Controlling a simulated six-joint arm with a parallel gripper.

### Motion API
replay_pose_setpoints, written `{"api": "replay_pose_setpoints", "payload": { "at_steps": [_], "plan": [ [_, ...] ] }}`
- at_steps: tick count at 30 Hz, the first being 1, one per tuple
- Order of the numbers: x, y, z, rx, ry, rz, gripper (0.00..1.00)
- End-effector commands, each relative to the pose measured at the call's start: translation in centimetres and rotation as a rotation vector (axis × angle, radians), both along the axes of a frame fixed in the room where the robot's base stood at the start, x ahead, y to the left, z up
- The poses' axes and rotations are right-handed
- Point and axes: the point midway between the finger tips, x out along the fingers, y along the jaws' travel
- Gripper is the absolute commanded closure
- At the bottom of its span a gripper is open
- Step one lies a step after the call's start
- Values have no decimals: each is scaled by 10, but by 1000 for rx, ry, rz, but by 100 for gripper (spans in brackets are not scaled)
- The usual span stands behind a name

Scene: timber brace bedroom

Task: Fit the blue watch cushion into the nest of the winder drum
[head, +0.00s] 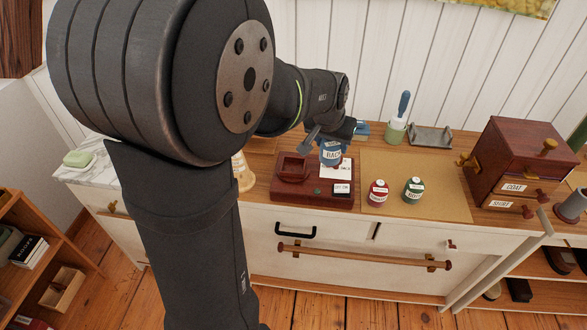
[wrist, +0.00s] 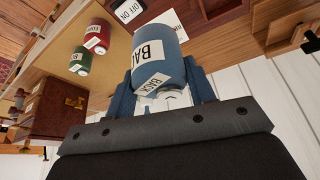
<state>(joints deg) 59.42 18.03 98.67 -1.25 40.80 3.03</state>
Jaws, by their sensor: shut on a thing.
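The blue watch cushion (head: 331,155), a rounded cylinder with white labels, is held upright in my gripper (head: 332,140). In the wrist view the cushion (wrist: 160,48) sits between the two blue fingers of my gripper (wrist: 160,85), which are shut on it. The winder (head: 312,197) is a dark red wooden base on the dresser top, with an OFF/ON label at its front right. Its drum with the open nest (head: 291,168) is at the base's left, and the cushion is to the right of it, above the base. The cushion's underside is hidden in the head view.
A red cushion (head: 378,192) and a green cushion (head: 413,189) stand on a tan mat (head: 447,200) to the right. A wooden cabinet (head: 520,160) stands further right. A green cup with a blue-handled tool (head: 396,132) and a grey tray (head: 431,136) are behind.

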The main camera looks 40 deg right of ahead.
Motion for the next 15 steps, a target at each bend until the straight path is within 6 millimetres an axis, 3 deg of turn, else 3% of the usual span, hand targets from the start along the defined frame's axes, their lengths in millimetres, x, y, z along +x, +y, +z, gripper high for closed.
{"api": "replay_pose_setpoints", "payload": {
  "at_steps": [5,15],
  "plan": [
    [19,11,-10,1,1,17,76],
    [92,27,-55,1,2,16,76]
  ]
}}
